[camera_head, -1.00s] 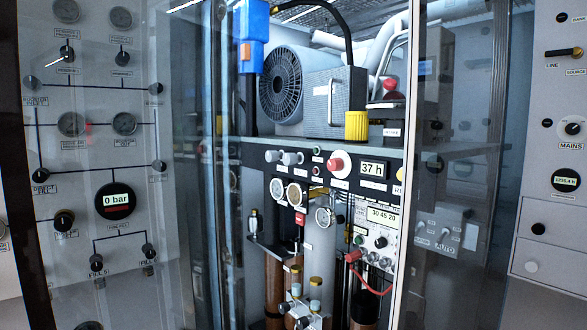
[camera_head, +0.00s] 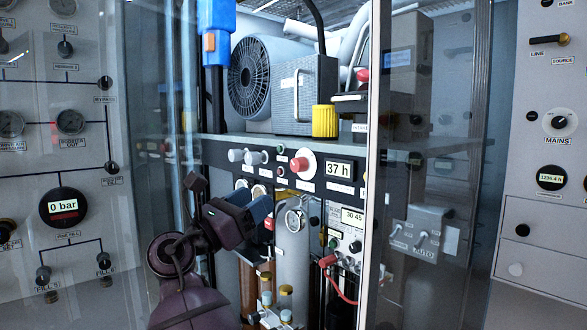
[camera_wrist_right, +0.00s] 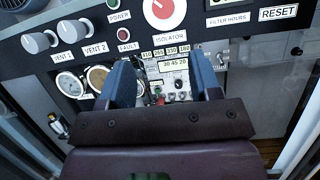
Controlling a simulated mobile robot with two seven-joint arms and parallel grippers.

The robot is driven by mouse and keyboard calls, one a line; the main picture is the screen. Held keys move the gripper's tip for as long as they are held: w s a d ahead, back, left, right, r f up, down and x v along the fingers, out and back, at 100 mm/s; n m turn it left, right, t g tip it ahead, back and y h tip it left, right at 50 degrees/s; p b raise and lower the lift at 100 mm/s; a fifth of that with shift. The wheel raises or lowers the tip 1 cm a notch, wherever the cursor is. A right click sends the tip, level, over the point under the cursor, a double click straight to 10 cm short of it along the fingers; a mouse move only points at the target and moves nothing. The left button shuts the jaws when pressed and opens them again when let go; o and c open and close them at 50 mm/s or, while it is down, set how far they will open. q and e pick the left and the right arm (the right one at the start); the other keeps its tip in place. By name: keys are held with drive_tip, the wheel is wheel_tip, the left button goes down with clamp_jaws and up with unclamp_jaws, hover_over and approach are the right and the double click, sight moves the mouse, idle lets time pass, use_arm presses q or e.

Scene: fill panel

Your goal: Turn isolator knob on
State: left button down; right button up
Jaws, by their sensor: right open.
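The isolator knob (camera_head: 302,163) is red on a pale round base, on the black control strip inside the glazed cabinet, left of the "37 h" display. In the right wrist view the isolator knob (camera_wrist_right: 164,9) is at the top edge, partly cut off, with a white mark on its face and the label ISOLATOR below. My right gripper (camera_head: 260,208) is in front of the panel, below and left of the knob, apart from it. In the wrist view its two blue fingers (camera_wrist_right: 164,76) are spread with nothing between them. My left gripper is not in view.
Two grey vent knobs (camera_head: 246,156) are left of the isolator. Gauges, a lower control box (camera_head: 345,238) and a red cable (camera_head: 338,285) are below. A glass door edge (camera_head: 374,180) stands right of the opening. A yellow-capped part (camera_head: 325,120) sits on the shelf above.

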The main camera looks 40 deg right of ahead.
sight(294, 168)
drive_tip(key=shift+g, duration=0.6)
drive_tip(key=x, duration=0.4)
drive_tip(key=r+x, duration=0.1)
drive_tip(key=x, duration=0.4)
drive_tip(key=shift+s+a+r, duration=0.15)
drive_tip(key=shift+s+a, duration=0.05)
drive_tip(key=shift+a, duration=0.05)
drive_tip(key=shift+x, duration=0.95)
drive_tip(key=shift+c, duration=0.5)
drive_tip(key=c, duration=0.8)
drive_tip(key=shift+c, duration=0.2)
